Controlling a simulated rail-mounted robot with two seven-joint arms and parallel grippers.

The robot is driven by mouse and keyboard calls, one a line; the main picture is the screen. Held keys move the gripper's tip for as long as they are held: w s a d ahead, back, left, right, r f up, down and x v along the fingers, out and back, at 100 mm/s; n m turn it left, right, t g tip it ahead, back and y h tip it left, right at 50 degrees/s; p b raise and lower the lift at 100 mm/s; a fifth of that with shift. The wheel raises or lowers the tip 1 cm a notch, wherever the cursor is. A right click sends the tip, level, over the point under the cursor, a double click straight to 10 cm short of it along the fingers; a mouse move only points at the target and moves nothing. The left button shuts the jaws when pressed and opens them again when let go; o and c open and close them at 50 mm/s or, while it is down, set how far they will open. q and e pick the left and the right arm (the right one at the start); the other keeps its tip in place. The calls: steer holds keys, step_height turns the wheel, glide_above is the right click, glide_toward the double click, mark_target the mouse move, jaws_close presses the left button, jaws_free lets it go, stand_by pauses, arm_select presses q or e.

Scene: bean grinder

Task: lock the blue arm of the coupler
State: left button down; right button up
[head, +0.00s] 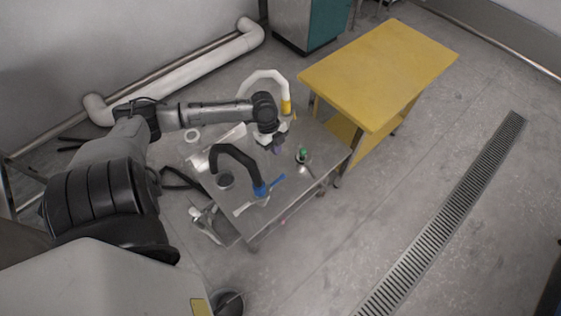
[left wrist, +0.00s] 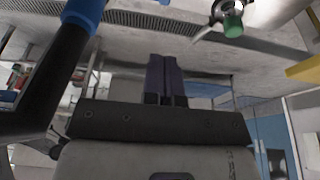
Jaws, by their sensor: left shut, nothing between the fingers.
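The coupler is a blue fitting (head: 261,189) on the end of a curved black hose (head: 236,155), near the front of the metal table. A blue arm (head: 276,181) sticks out from its right side. In the left wrist view its blue collar (left wrist: 83,12) and the black hose (left wrist: 52,85) show at the upper left; the blue arm is not clear there. My left gripper (head: 278,147) is above the table, behind the blue fitting and apart from it. Its dark fingers (left wrist: 166,78) are shut together, with nothing between them. My right gripper is not in view.
A green-topped fitting (head: 302,155) stands on the metal table (head: 295,190) right of the gripper; it also shows in the left wrist view (left wrist: 232,25). A white hose with a yellow end (head: 286,106) is behind. A yellow table (head: 380,70) stands at the back right.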

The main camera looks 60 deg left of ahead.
mark_target(282, 176)
arm_select(q)
steer(key=b+x, duration=0.1)
steer(key=x, duration=0.3)
steer(key=b+x, duration=0.1)
steer(key=x, duration=0.7)
steer(key=shift+s+a+f+b, duration=0.2)
steer(key=shift+a+b, duration=0.1)
steer(key=shift+b, duration=0.1)
steer(key=shift+f, duration=0.6)
steer(key=shift+w, duration=0.1)
